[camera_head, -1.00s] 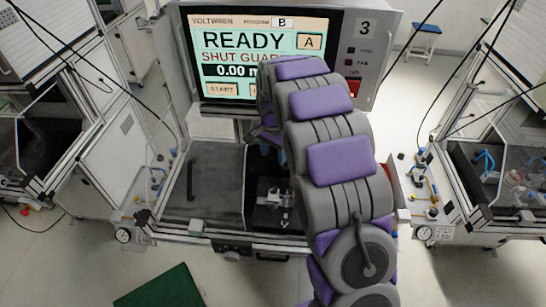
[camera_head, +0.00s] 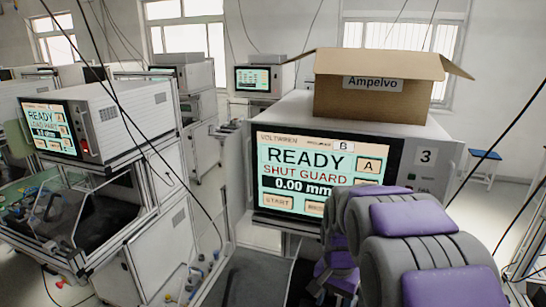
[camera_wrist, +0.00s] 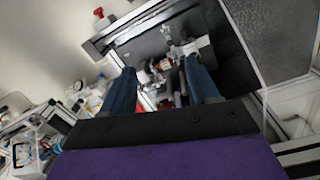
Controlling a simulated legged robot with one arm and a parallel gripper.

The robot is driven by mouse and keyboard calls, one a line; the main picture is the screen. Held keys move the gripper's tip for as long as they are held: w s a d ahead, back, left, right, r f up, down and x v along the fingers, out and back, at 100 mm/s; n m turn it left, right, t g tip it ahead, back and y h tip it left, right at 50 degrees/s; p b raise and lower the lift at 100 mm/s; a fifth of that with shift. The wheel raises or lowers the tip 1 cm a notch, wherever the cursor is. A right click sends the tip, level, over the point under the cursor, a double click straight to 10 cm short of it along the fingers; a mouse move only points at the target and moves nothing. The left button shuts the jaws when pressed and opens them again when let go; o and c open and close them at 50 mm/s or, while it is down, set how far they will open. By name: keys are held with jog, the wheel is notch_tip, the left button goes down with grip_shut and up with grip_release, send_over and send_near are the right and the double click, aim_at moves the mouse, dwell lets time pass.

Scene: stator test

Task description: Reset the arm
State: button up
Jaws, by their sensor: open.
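My arm (camera_head: 400,235), grey with purple pads, fills the lower right of the head view and reaches down in front of the number 3 test machine (camera_head: 413,135). Its gripper end is hidden there. In the wrist view my gripper (camera_wrist: 157,78) shows two blue fingers spread apart, so it is open. Beyond and between the fingers is a metal fixture (camera_wrist: 187,46) with small reddish and grey parts, on a dark bed. I cannot tell whether the fingers touch any of it. The machine's screen (camera_head: 315,170) reads READY, SHUT GUARD, 0.00 mm.
An open cardboard box (camera_head: 370,95) labelled Ampelvo stands on the machine. A similar machine (camera_head: 45,130) stands at the left, another at the back. Black cables hang across the view. A blue stool (camera_head: 484,160) is at the right. A dark panel (camera_wrist: 270,35) flanks the fixture.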

jog(key=s+f+n+g+b, duration=0.1)
jog(key=s+n+b, duration=0.4)
jog(key=s, duration=2.4)
jog(key=shift+s+a+f+n, duration=0.35)
jog(key=shift+f+n, duration=0.3)
jog(key=shift+n, duration=0.35)
